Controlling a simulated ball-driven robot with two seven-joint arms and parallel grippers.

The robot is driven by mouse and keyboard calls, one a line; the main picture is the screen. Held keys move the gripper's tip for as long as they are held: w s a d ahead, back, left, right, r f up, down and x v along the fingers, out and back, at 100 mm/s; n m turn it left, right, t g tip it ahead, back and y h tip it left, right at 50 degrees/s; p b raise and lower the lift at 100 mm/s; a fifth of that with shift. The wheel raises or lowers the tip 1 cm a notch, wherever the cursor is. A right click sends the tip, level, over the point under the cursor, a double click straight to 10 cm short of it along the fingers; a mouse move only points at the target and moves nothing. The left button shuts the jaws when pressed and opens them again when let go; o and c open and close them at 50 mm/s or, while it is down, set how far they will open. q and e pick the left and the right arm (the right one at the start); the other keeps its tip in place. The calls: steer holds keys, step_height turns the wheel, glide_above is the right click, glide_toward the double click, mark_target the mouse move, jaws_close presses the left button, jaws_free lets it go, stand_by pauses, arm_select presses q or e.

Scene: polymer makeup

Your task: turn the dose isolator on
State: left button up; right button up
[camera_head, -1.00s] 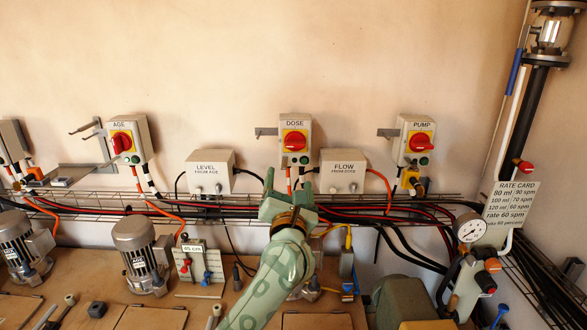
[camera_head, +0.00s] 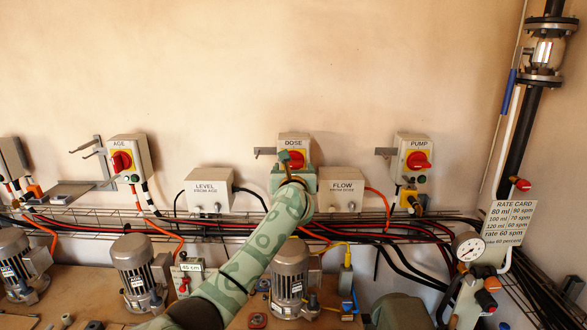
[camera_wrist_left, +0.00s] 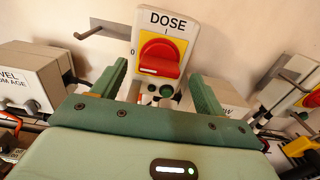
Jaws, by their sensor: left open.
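The dose isolator (camera_head: 293,142) is a pale box labelled DOSE on the wall, with a red knob on a yellow plate. In the left wrist view the red knob (camera_wrist_left: 160,57) has its grip bar lying roughly level, its white mark at the left, on the side of the 0; the I is at the top. My left gripper (camera_head: 292,168) is open in front of the isolator's lower part. In the wrist view its two fingers (camera_wrist_left: 160,92) stand apart, left and right of the box's lower part, with nothing between them gripped. My right gripper is not in view.
The LEVEL box (camera_head: 208,190) and FLOW box (camera_head: 341,188) flank my gripper closely. The AGE isolator (camera_head: 128,158) and PUMP isolator (camera_head: 413,160) are farther out. A metal bracket (camera_wrist_left: 110,28) sticks out left of the dose box. Cables and a wire tray run below.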

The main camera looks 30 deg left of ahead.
arm_select(q)
steer(key=shift+x, duration=0.85)
steer(key=c, duration=1)
